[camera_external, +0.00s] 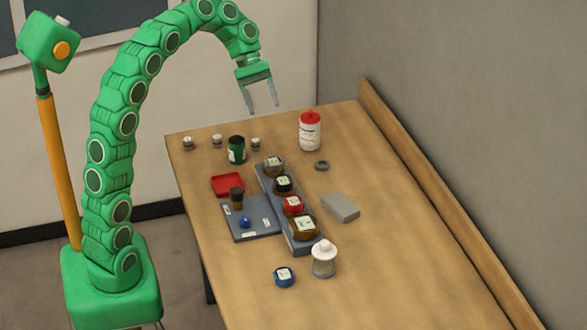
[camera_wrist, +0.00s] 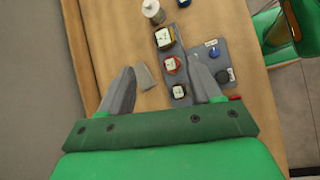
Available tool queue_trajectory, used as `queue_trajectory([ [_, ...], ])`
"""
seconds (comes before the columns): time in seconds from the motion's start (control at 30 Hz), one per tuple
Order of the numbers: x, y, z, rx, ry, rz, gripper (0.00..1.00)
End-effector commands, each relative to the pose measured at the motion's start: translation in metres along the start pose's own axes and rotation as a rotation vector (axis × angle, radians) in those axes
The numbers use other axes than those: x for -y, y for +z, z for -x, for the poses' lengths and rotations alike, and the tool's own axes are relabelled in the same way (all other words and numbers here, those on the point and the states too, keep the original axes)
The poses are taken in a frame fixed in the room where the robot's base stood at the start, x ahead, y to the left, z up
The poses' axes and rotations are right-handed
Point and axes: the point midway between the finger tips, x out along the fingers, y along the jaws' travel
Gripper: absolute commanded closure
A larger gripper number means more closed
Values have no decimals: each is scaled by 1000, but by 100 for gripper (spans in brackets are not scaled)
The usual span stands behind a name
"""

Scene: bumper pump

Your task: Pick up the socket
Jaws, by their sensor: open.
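I cannot tell for certain which item is the socket. Candidates are a dark brown upright cylinder (camera_external: 236,197) on a blue-grey board (camera_external: 262,232), a small dark grey ring (camera_external: 322,165) lying on the table, and three small grey pieces with pale tops, one of them (camera_external: 188,143) near the table's far left corner. In the wrist view the cylinder appears as a dark round top (camera_wrist: 222,76). My gripper (camera_external: 263,108) is open and empty, high above the far end of the table. Its spread fingers (camera_wrist: 163,68) also show in the wrist view.
A rack (camera_external: 302,247) holds several labelled jars mid-table. Around it are a red tray (camera_external: 228,183), green jar (camera_external: 236,149), red-capped white bottle (camera_external: 310,131), grey block (camera_external: 341,207), pale bottle (camera_external: 324,260) and blue round item (camera_external: 284,277). The table's right side is clear beside a raised wooden edge (camera_external: 430,178).

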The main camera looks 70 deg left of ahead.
Motion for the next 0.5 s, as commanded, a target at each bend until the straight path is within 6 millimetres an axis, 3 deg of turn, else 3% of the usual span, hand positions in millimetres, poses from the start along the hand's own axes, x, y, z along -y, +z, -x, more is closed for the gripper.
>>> queue_trajectory([
  [0.23, -20, -65, 35, 61, 111, 167, 36],
  [0.5, -25, -135, 77, 132, 227, 333, 36],
])
